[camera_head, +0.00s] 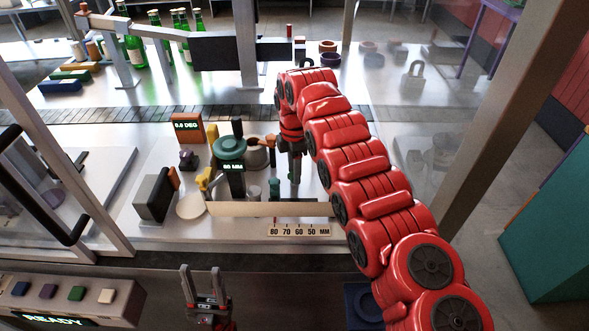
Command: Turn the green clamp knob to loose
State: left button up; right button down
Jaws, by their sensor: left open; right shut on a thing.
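A teal-green round knob or wheel (229,147) sits at the middle of the machine, above a small dark display (232,167) that reads in MM. A smaller dark green piece (274,188) stands lower right of it; I cannot tell which of them is the clamp knob. My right gripper (294,178) points down at the machine, right of both. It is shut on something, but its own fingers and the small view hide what. My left gripper (202,285) is open and empty, low in front of the machine, fingers pointing up.
An orange display box (187,128) reads 0.0 DEG. A scale plate (299,230) marked 80 to 50 MM is at the machine's front. A button panel (70,300) shows READY at lower left. Glass guard frames stand left and right. Green bottles (134,50) stand behind.

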dwell(0.4)
jog(key=shift+c, duration=2.2)
grip_release()
notch_tip(320, 180, up, 3)
jog(key=shift+w+a+f, duration=0.1)
jog(key=shift+f, duration=0.05)
notch_tip(320, 180, up, 3)
jog(key=shift+r+p, duration=0.1)
jog(key=shift+p, duration=1)
notch_tip(320, 180, up, 12)
jog(key=p, duration=1.1)
jog(key=shift+f+p, duration=0.2)
jog(key=shift+p, duration=0.15)
jog(key=shift+f, duration=0.1)
